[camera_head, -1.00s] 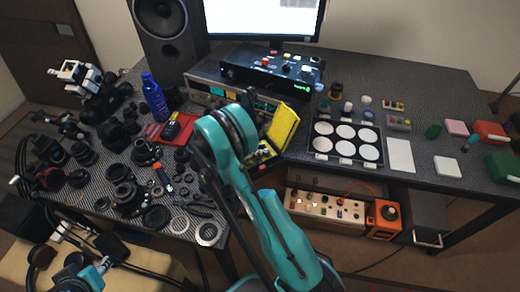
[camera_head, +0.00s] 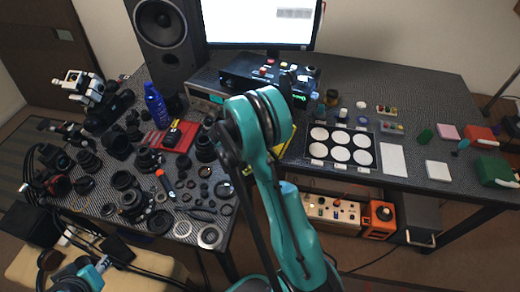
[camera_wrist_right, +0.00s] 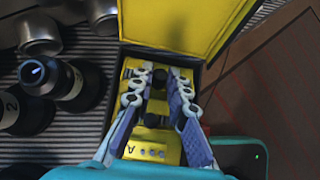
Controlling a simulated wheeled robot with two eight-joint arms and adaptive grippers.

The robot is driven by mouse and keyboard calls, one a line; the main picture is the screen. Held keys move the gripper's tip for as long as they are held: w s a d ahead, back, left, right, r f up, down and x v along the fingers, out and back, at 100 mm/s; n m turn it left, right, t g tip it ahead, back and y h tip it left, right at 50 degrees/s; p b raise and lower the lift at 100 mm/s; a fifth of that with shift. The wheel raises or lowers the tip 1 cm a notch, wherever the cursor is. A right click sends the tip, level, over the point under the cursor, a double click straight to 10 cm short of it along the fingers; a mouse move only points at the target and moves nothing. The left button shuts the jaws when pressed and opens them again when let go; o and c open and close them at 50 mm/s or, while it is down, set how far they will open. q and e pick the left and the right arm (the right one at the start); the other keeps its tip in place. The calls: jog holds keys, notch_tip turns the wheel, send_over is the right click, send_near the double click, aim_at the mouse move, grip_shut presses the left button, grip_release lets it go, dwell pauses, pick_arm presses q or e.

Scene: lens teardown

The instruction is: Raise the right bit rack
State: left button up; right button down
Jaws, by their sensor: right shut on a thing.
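A yellow-lined case with a black rim stands open at the table's front edge; its lid shows in the wrist view (camera_wrist_right: 185,22). The head view shows a yellow part of the case (camera_head: 284,141), mostly behind my teal right arm. Inside it is a yellow rack (camera_wrist_right: 152,150) with a letter "A" and several small holes. My right gripper (camera_wrist_right: 160,78) reaches into the case, its two fingers shut on the yellow rack between them. Whether the rack is off the case floor cannot be told. My left gripper (camera_head: 103,264) is at the lower left of the head view, its fingers unclear.
Black lens parts (camera_head: 130,200) crowd the table left of the case. A tray of white discs (camera_head: 340,145) lies to its right, with a white pad (camera_head: 393,159) beyond. A control box (camera_head: 265,75) stands behind. A dark bottle-like part (camera_wrist_right: 75,85) is close left of the fingers.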

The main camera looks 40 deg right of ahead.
jog(key=shift+d+r+y+p, duration=0.2)
jog(key=shift+d+y+p, duration=0.15)
jog(key=shift+y, duration=0.45)
jog(key=shift+d+r+y+p, duration=0.15)
jog(key=shift+d+y+p, duration=0.2)
jog(key=shift+y, duration=0.45)
jog(key=c, duration=1.5)
grip_release()
jog(key=v, duration=1.2)
jog(key=shift+s+d, duration=0.1)
jog(key=shift+s, duration=0.1)
